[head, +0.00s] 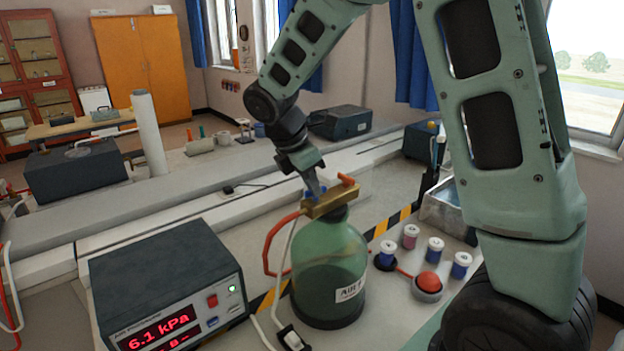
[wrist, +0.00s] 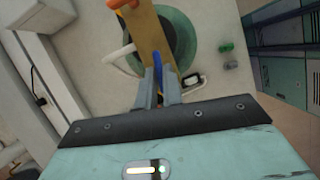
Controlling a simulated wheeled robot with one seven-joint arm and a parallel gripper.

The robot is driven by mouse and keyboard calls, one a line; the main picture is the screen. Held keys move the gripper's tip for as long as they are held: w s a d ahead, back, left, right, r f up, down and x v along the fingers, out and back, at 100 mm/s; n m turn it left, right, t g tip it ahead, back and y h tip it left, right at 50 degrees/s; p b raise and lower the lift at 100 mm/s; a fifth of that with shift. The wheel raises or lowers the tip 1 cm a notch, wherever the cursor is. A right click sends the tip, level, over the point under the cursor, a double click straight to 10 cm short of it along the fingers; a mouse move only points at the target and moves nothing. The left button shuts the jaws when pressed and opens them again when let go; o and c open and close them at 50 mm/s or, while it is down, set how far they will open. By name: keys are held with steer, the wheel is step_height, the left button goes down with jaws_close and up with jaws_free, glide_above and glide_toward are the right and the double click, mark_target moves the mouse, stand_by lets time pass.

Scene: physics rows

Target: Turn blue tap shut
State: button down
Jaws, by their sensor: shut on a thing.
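The blue tap (head: 309,196) is on the near-left end of a brass block (head: 334,199) on top of a green glass bottle (head: 325,262). My gripper (head: 315,188) reaches down onto it from above and partly hides it. In the wrist view my gripper (wrist: 158,88) is shut on the blue tap (wrist: 157,66), whose narrow blue handle shows between the two fingers. It lies roughly along the brass block (wrist: 148,35) in that view. An orange tap (head: 347,180) sits at the other end of the block.
A pressure meter (head: 165,285) reading 6.1 kPa stands left of the bottle. A red hose (head: 268,245) and a white tube run beside the bottle. Several small lidded jars (head: 435,250) and a red button (head: 429,282) stand to its right.

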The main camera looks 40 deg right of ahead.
steer(key=m+p, duration=0.1)
steer(key=m, duration=0.1)
steer(key=m+g+p, duration=0.1)
steer(key=shift+w+r+m, duration=0.2)
steer(key=shift+m, duration=0.2)
steer(key=m+g+p, duration=0.1)
steer(key=m, duration=0.1)
steer(key=m+g+y+p, duration=0.1)
steer(key=m, duration=0.1)
steer(key=shift+w+d+m+p, duration=0.15)
steer(key=shift+m+p, duration=0.15)
steer(key=shift+p, duration=0.05)
steer(key=m, duration=0.1)
steer(key=m+y+p, duration=0.1)
steer(key=m, duration=0.1)
steer(key=shift+w+d+y, duration=0.1)
steer(key=shift+d+y, duration=0.05)
steer(key=shift+y, duration=0.15)
steer(key=shift+d+f+m+g+y+p, duration=0.1)
steer(key=shift+m+g+y+p, duration=0.2)
steer(key=shift+m, duration=0.8)
steer(key=shift+d+m+g+y+p, duration=0.1)
steer(key=shift+m+y+p, duration=0.3)
steer(key=shift+m, duration=0.7)
steer(key=c, duration=1.5)
jaws_free()
steer(key=shift+c, duration=0.2)
